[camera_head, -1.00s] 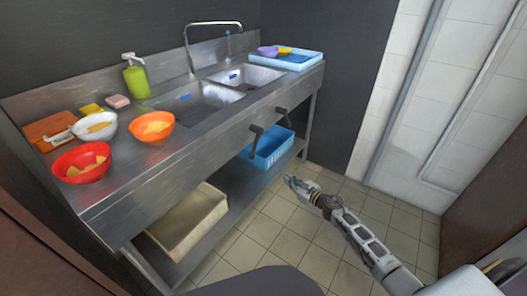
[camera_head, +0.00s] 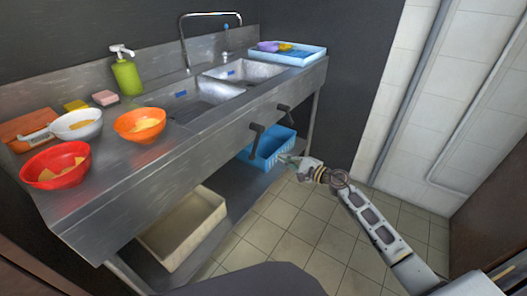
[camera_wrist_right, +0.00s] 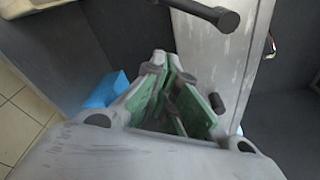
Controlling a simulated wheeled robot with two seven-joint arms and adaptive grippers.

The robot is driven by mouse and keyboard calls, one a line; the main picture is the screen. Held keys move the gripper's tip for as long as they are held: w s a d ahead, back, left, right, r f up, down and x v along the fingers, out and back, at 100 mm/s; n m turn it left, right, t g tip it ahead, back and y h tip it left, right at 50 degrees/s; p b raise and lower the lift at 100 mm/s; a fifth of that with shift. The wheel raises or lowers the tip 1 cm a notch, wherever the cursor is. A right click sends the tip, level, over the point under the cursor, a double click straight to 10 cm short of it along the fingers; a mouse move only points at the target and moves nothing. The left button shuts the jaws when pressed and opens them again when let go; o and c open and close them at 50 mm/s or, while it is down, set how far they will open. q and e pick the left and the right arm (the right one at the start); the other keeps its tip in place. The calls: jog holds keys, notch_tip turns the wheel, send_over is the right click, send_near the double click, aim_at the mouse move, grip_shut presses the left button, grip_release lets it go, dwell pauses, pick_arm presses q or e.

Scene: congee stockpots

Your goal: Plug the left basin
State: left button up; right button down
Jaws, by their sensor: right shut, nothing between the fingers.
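The left basin (camera_head: 205,94) is a steel sink bowl set into the counter, and I cannot make out its drain. A black lever (camera_head: 256,133) sticks out of the counter's front below it. A second black lever (camera_head: 283,107) is farther right, below the right basin (camera_head: 245,72). My right gripper (camera_head: 284,160) is in front of the counter, below the levers, shut and empty. In the right wrist view its fingers (camera_wrist_right: 170,95) show green inner pads, and a dark lever (camera_wrist_right: 205,12) is above them, apart from them. My left gripper is not in view.
A blue crate (camera_head: 270,150) and a beige tub (camera_head: 182,230) are on the lower shelf. Bowls (camera_head: 140,124), a green soap bottle (camera_head: 126,76) and a blue tray (camera_head: 276,57) are on the counter. The tiled floor in front is clear.

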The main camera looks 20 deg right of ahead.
aim_at(256, 144)
jog(key=shift+w, duration=0.1)
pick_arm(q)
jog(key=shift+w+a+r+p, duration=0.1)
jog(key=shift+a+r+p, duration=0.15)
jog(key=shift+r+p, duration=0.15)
pick_arm(e)
jog(key=w+a+r, duration=0.1)
jog(key=w+a, duration=0.4)
jog(key=a, duration=0.2)
jog(key=shift+w+a, duration=0.15)
jog(key=shift+w, duration=0.15)
dwell(1.0)
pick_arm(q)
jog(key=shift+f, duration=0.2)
pick_arm(e)
jog(key=shift+r, duration=0.1)
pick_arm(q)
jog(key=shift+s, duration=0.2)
pick_arm(e)
jog(key=shift+s+a, duration=0.1)
